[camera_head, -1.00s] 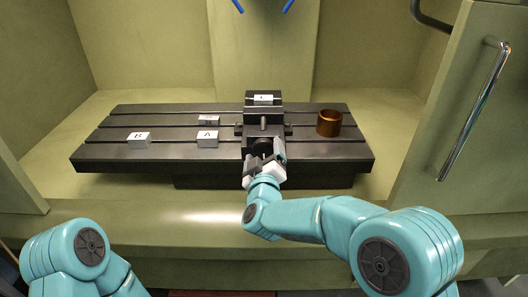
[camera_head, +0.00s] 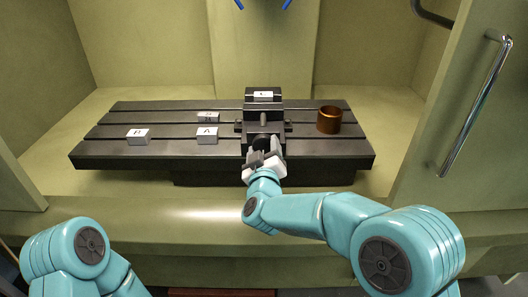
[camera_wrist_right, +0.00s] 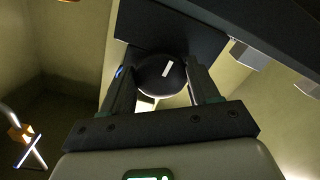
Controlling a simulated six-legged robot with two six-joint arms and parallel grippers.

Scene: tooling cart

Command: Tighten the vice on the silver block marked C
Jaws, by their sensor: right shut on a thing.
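The silver block marked C (camera_head: 264,94) sits at the far end of the dark vice (camera_head: 264,118); its white label faces up. The vice's screw points toward me and ends in a round dark knob (camera_wrist_right: 160,75) with a white mark. My right gripper (camera_head: 264,158) is at the near end of the vice, and its fingers (camera_wrist_right: 163,88) are shut on the knob from both sides in the right wrist view. My left arm shows at the lower left, but its gripper is out of view.
The vice stands on a dark slotted table (camera_head: 100,152). To its left lie blocks marked A (camera_head: 207,135) and B (camera_head: 138,136), and another labelled block (camera_head: 208,117) behind. A copper-coloured ring (camera_head: 329,120) stands to its right. Cabinet walls enclose the table.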

